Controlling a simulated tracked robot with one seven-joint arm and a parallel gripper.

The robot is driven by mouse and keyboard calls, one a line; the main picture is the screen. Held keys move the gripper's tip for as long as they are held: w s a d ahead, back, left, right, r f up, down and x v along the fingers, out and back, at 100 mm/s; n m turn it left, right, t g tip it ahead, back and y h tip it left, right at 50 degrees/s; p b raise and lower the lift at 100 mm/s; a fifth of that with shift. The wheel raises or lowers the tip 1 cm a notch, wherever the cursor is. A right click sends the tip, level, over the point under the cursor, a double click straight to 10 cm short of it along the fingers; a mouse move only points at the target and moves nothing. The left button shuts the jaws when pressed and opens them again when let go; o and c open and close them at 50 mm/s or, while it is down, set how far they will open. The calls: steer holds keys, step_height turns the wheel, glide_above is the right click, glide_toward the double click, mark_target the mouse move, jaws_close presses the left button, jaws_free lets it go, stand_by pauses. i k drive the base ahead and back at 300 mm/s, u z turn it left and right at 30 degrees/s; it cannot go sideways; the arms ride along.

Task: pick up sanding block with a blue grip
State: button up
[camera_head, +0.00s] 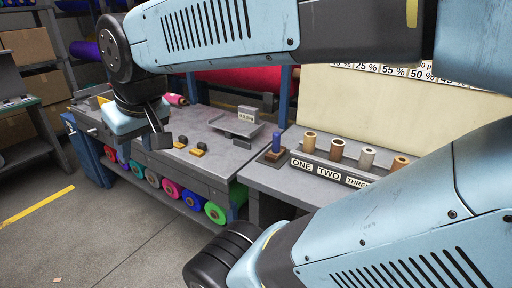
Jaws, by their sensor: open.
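Two small blocks with yellowish bases and dark tops lie on the grey workbench, a left one (181,142) and a right one (197,150). They are too small for me to tell whether either grip is blue. An upright blue cylinder (278,140) stands on a dark brown base (272,156) farther right; I cannot tell whether it is a sanding block. My gripper (160,138) hangs over the bench's front part, left of the two small blocks and apart from them. It is open, with nothing visible in it. My arm hides part of the bench behind it.
A grey scale-like stand (235,124) with a labelled box (248,114) is behind the blocks. Several upright spools stand behind the number labels (330,173) at right. Coloured felt rolls (171,189) fill the shelf below.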

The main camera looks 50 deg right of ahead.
mark_target(277, 151)
steer(key=i, duration=0.15)
steer(key=z, duration=2.5)
steer(key=k, duration=0.8)
steer(key=z, duration=0.2)
steer(key=i, duration=0.8)
steer(key=u, duration=0.05)
